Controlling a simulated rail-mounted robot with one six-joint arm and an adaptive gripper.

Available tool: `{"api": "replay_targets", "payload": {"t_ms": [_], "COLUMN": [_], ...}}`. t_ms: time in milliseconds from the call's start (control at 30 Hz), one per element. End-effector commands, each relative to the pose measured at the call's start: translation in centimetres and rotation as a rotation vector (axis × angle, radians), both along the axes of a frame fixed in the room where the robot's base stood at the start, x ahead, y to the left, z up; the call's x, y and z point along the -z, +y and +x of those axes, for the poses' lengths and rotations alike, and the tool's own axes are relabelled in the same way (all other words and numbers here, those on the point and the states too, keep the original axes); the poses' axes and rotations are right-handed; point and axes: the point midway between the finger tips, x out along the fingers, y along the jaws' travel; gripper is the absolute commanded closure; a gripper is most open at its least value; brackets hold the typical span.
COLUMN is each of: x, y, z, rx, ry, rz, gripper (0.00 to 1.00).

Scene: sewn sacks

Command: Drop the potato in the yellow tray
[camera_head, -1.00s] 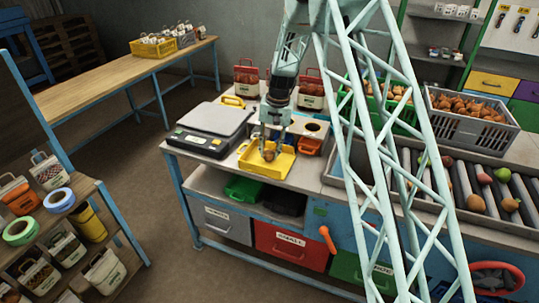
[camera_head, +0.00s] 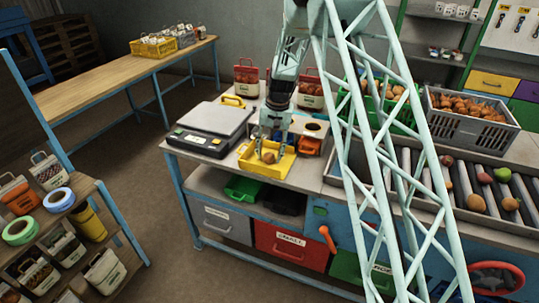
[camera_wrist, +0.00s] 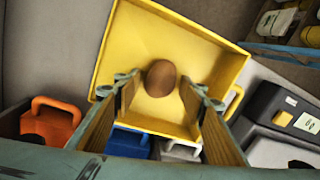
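The yellow tray (camera_head: 283,168) sits on the workbench; its flat floor and raised walls also show in the wrist view (camera_wrist: 122,50). A brown potato (camera_head: 268,157) is inside the tray's outline, below my fingertips. In the wrist view the potato (camera_wrist: 160,77) is over the tray floor, between my fingers, with gaps on both sides. I cannot tell for sure whether it touches the floor. My gripper (camera_head: 270,149) is open just above the tray, its fingers pointing down, and it also shows in the wrist view (camera_wrist: 159,86).
A scale (camera_head: 213,126) stands left of the tray. An orange container (camera_head: 309,146) sits close to its right, and red-brown sacks stand behind. The roller conveyor (camera_head: 460,178) with several round items is at right. A grey crate (camera_head: 465,122) stands behind it.

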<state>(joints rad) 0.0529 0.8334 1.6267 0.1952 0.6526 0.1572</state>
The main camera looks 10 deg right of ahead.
Motion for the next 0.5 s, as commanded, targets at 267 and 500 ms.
{"api": "replay_targets", "payload": {"t_ms": [267, 500], "x": [-0.2, -1.7], "y": [0.0, -0.2], "z": [0.0, 0.0], "rx": [0.000, 0.000], "ry": [0.000, 0.000], "rz": [0.000, 0.000], "gripper": [0.62, 0.62]}}
